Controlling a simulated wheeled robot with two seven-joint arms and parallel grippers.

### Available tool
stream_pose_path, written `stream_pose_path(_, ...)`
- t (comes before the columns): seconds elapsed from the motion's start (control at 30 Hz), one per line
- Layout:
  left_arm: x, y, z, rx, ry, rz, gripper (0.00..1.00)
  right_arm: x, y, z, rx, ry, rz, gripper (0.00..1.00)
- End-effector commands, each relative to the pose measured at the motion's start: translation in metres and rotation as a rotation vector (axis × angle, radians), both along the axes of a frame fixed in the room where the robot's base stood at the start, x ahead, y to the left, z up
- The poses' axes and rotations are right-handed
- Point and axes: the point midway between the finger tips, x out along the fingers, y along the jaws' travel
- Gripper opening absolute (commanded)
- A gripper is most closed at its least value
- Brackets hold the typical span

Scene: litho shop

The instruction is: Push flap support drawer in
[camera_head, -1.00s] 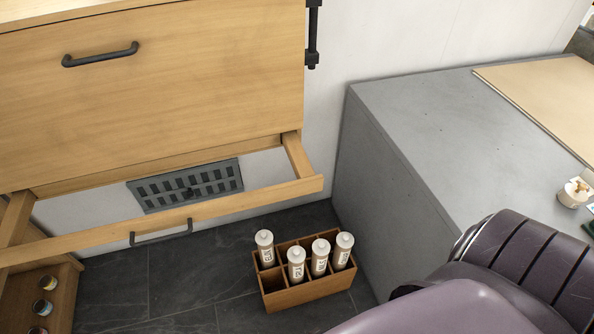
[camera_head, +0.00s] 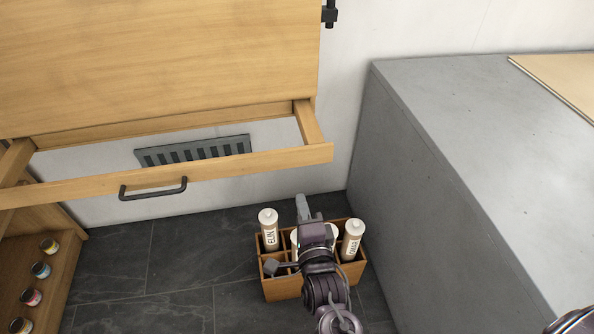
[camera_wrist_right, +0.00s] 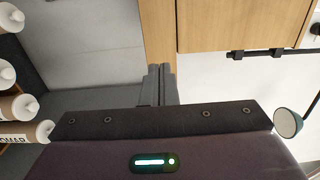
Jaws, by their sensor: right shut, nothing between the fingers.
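The flap support drawer is an open wooden frame (camera_head: 240,163) standing out from under the wooden flap front (camera_head: 160,65). Its front rail carries a dark bar handle (camera_head: 153,189). My right gripper (camera_head: 302,208) is shut and empty, in front of and below the right end of the front rail, apart from it in the head view. In the right wrist view its shut fingers (camera_wrist_right: 158,85) point toward a strip of pale wood (camera_wrist_right: 158,40); I cannot tell whether they touch it. My left gripper is not in view.
A wooden crate (camera_head: 282,290) with several labelled cartridges stands on the dark floor, partly hidden behind my right arm. A grey block (camera_head: 455,150) stands at the right. A wooden shelf (camera_head: 60,285) with small jars is at the lower left. A vent grille (camera_head: 195,150) is on the wall.

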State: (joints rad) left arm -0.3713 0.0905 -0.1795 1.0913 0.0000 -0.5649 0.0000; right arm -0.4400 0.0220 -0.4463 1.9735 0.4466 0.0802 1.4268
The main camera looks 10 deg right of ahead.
Motion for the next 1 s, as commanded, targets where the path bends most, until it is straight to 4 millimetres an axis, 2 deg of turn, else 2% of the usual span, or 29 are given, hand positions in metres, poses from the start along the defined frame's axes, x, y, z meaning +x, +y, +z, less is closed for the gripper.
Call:
stream_pose_path(0.1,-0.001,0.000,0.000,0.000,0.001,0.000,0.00,0.027,-0.001,0.002,-0.002,-0.004,0.000,0.00)
stream_pose_path(0.3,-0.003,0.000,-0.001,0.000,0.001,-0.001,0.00,0.069,-0.002,0.001,-0.003,-0.003,0.001,0.00)
stream_pose_path(0.5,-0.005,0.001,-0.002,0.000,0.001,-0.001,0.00,0.099,-0.003,0.001,-0.004,-0.001,0.001,0.00)
stream_pose_path(0.7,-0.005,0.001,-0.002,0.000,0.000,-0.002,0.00,0.111,-0.004,-0.001,-0.003,0.001,0.001,0.00)
stream_pose_path(1.0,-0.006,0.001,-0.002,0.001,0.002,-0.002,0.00,0.112,-0.004,-0.001,-0.003,0.001,0.001,0.00)
